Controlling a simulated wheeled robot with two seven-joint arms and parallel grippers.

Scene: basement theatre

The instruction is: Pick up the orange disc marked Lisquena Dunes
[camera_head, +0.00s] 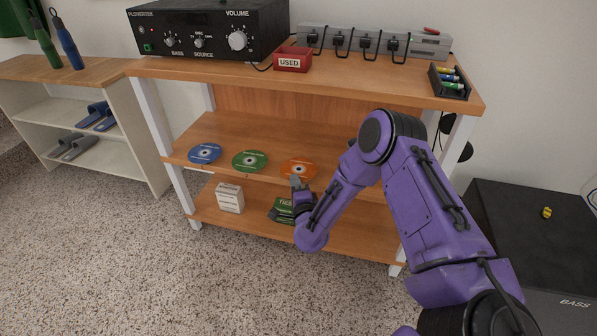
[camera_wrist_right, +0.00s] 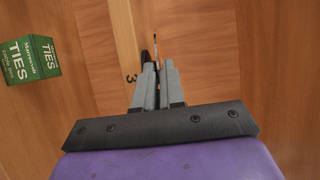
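An orange disc (camera_head: 299,168) lies at the front of the middle shelf (camera_head: 225,130), to the right of a green disc (camera_head: 250,160) and a blue disc (camera_head: 205,153). Its lettering is too small to read. My right gripper (camera_head: 296,182) is at its front edge. In the right wrist view the fingers of my right gripper (camera_wrist_right: 158,70) are close together, with a thin edge-on line of the disc (camera_wrist_right: 155,45) between their tips, so they look shut on it. My left gripper is not in view.
Below, the bottom shelf (camera_head: 350,238) holds a white box (camera_head: 229,197) and a green TIES box (camera_head: 282,210), also seen in the right wrist view (camera_wrist_right: 30,59). The top shelf above carries an amplifier (camera_head: 208,28) and a red USED box (camera_head: 292,58). Open floor lies in front.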

